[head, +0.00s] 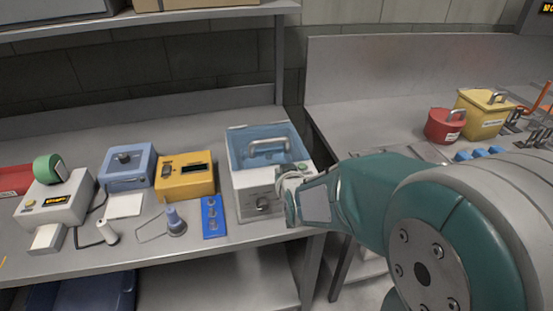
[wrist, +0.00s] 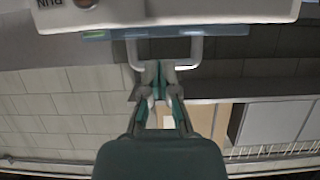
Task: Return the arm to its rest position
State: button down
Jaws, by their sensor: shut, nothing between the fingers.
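My teal arm (head: 355,195) reaches in from the right in the head view. Its end is at the right front corner of a white machine (head: 244,178) with a clear blue hood (head: 239,141) and a grey handle (head: 268,147). In the wrist view my gripper (wrist: 159,72) is shut and empty. Its fingertips overlap the grey handle (wrist: 197,52) in the picture, with the white machine (wrist: 190,8) above, upside down. I cannot tell whether the fingers touch the handle. My arm hides part of the machine's right side in the head view.
A yellow box (head: 185,176), a blue box (head: 127,167) and a blue strip (head: 213,217) stand left of the machine on the grey bench (head: 150,252). A shelf (head: 200,15) hangs above the left bench.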

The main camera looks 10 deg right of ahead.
jog(key=s+r+g, duration=0.3)
jog(key=s+g, duration=0.1)
jog(key=s, duration=0.8)
jog(key=s+r+g, duration=0.3)
jog(key=s, duration=1)
jog(key=shift+s+d+g, duration=0.25)
jog(key=shift+d+g, duration=0.15)
dwell(0.5)
